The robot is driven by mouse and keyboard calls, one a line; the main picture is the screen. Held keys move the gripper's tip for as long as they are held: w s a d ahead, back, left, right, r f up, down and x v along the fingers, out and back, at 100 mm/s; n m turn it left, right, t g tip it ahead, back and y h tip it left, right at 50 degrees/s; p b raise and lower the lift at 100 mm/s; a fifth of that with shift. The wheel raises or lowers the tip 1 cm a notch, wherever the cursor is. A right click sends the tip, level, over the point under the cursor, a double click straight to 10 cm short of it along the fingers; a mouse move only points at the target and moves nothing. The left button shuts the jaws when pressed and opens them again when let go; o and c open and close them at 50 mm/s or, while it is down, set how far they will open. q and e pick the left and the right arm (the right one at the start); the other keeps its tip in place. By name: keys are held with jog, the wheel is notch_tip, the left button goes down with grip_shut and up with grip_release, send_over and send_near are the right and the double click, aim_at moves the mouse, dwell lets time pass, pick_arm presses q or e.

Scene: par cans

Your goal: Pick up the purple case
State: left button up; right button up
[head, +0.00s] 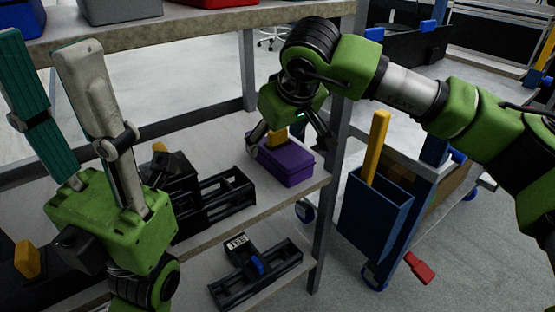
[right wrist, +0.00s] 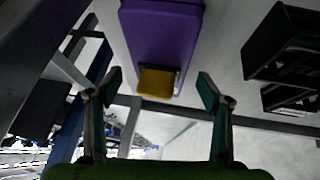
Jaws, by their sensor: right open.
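The purple case (head: 290,165) lies on the middle shelf of the rack, near its right end. In the right wrist view the purple case (right wrist: 160,40) is at the top centre, with a yellow part (right wrist: 157,83) at its near end. My right gripper (head: 290,143) is open, its fingers spread around the yellow end of the case. In the wrist view the right gripper's fingertips (right wrist: 159,80) stand left and right of the yellow part, with gaps on both sides. My left gripper (head: 40,45) is open and empty at the left, pointing up.
Black cases and racks (head: 215,195) stand left of the purple case. A black tray (head: 255,280) is on the lower shelf. A rack post (head: 328,190) stands just right of the case. A blue bin (head: 375,215) on a cart is further right. Bins sit on the top shelf.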

jog(key=shift+w+a+f, duration=0.1)
jog(key=shift+w+f, duration=0.15)
jog(key=shift+f, duration=0.25)
jog(key=shift+r, duration=0.1)
jog(key=c, duration=2)
jog(key=shift+o, duration=0.2)
jog(key=shift+r, duration=0.15)
